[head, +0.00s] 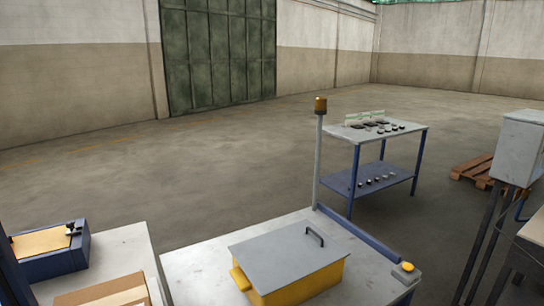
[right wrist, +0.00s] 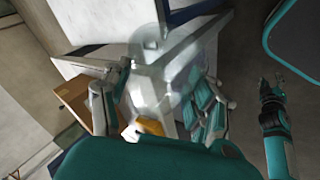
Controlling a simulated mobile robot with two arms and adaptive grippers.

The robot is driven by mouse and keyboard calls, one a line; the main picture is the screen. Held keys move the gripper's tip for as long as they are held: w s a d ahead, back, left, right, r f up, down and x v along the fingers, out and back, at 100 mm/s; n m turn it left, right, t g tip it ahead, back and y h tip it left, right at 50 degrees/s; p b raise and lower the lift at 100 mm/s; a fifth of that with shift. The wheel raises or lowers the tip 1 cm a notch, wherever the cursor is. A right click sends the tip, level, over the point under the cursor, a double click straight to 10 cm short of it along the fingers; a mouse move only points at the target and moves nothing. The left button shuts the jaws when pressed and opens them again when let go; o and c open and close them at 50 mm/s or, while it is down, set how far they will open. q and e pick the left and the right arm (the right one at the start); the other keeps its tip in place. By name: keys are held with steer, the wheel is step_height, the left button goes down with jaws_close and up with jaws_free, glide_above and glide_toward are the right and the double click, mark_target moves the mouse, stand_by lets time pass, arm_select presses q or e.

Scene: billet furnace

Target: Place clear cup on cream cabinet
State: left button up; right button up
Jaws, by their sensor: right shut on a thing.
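The clear cup (right wrist: 166,58) is see-through and shows faintly in the right wrist view. It is between the fingers of my right gripper (right wrist: 160,85), which is shut on it. A pale surface and blue edges show through and behind the cup. My left gripper (right wrist: 271,88) appears at the right of the right wrist view; its fingers are too small to judge. Neither gripper shows in the head view. I cannot pick out a cream cabinet for certain; a pale grey box cabinet (head: 521,148) stands on dark legs at the right of the head view.
A yellow box with a grey handled lid (head: 290,257) sits on a pale worktop (head: 190,262). A blue-framed cart (head: 405,133) carries small parts. A blue case (head: 50,262) and cardboard box (head: 105,292) are at lower left. A pallet (head: 470,170) lies right. Open floor fills the middle.

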steer(key=s+d+m+t+h, duration=0.1)
steer(key=s+d+m+h, duration=0.1)
steer(key=d+m+h, duration=0.65)
steer(key=w+d+r+m+g+h, duration=0.1)
steer(key=w+d+r+m+g, duration=0.1)
steer(key=d+r+m, duration=0.6)
steer(key=w+d+r+m+g+h, duration=0.25)
steer(key=d+m, duration=0.25)
steer(key=d, duration=0.7)
steer(key=w+a+r+n+t+y, duration=0.3)
steer(key=w+r+n+t+y, duration=0.1)
steer(key=r+n, duration=0.7)
steer(key=shift+w+r+y, duration=0.4)
steer(key=shift+w+y, duration=0.4)
steer(key=shift+w, duration=0.2)
